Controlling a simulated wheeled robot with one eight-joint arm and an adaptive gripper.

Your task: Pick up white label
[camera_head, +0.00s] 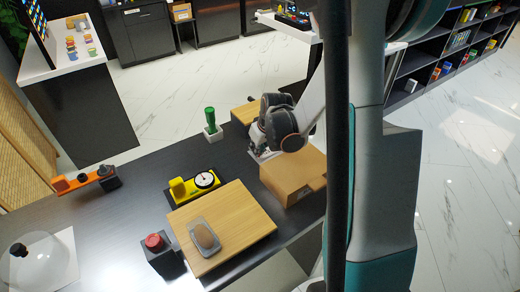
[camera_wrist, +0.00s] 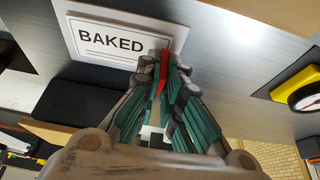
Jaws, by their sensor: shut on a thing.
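The white label (camera_wrist: 112,40) reads "BAKED" and has a thin dark border. It fills the upper left of the wrist view, in front of the fingertips. My gripper (camera_wrist: 163,66) is closed at the label's lower right edge, with a narrow red piece (camera_wrist: 164,72) between its fingers. I cannot tell whether the red piece is part of the label. In the head view my gripper (camera_head: 262,150) is low over the dark table, behind the cardboard box, and my arm hides most of the label there.
The cardboard box (camera_head: 290,177) is close in front of my gripper. A red button (camera_head: 154,241) is near the front edge.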

